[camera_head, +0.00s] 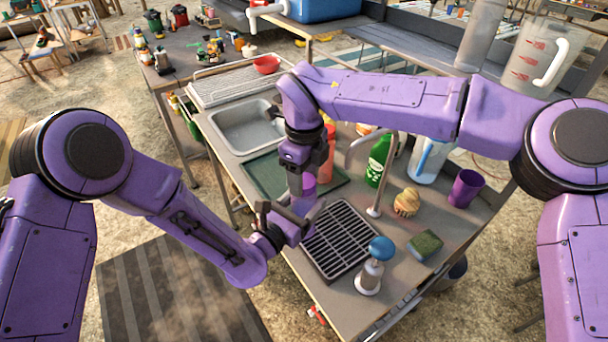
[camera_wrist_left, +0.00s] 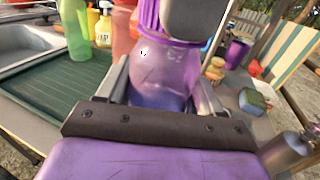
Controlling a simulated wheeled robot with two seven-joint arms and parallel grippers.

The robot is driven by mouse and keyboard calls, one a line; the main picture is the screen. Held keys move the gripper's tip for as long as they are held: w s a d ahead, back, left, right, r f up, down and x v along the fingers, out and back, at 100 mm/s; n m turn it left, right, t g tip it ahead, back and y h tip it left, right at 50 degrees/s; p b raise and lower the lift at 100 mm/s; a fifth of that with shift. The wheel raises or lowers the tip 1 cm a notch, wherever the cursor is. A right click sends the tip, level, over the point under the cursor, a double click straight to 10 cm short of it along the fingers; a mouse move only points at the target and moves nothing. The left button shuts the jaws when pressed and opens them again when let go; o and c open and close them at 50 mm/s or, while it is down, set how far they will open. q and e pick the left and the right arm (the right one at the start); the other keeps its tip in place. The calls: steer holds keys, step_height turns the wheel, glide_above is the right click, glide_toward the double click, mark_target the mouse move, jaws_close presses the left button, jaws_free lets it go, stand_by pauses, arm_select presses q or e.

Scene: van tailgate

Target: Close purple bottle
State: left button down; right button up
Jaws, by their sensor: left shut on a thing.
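The purple bottle (camera_wrist_left: 162,70) is see-through and stands between the fingers of my left gripper (camera_wrist_left: 165,92) in the left wrist view. My left gripper (camera_head: 290,222) is shut on its body above the near left part of the counter. A ribbed purple part, which looks like the cap (camera_wrist_left: 149,14), is at the bottle's top. A grey piece of my right gripper (camera_wrist_left: 197,16) is right beside it. In the head view my right gripper (camera_head: 308,178) points down over the bottle and hides most of it. I cannot tell whether its fingers hold the cap.
A black drying rack (camera_head: 338,240), a blue-topped dispenser (camera_head: 372,270), a sponge (camera_head: 425,244), a brush (camera_head: 406,203) and a purple cup (camera_head: 465,188) are on the counter. A green bottle (camera_head: 377,163) and a faucet stand behind. A sink (camera_head: 245,127) lies left.

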steer(key=o, duration=0.4)
steer(key=shift+o, duration=0.2)
step_height(320, 180, up, 12)
arm_select(q)
steer(key=shift+c, duration=0.4)
jaws_free()
steer(key=shift+w, duration=0.1)
arm_select(e)
step_height(320, 180, down, 3)
steer(key=b, duration=0.3)
steer(key=shift+f, duration=0.2)
arm_select(q)
steer(key=v, duration=1)
steer(key=shift+s+a, duration=0.15)
steer(key=shift+s, duration=0.1)
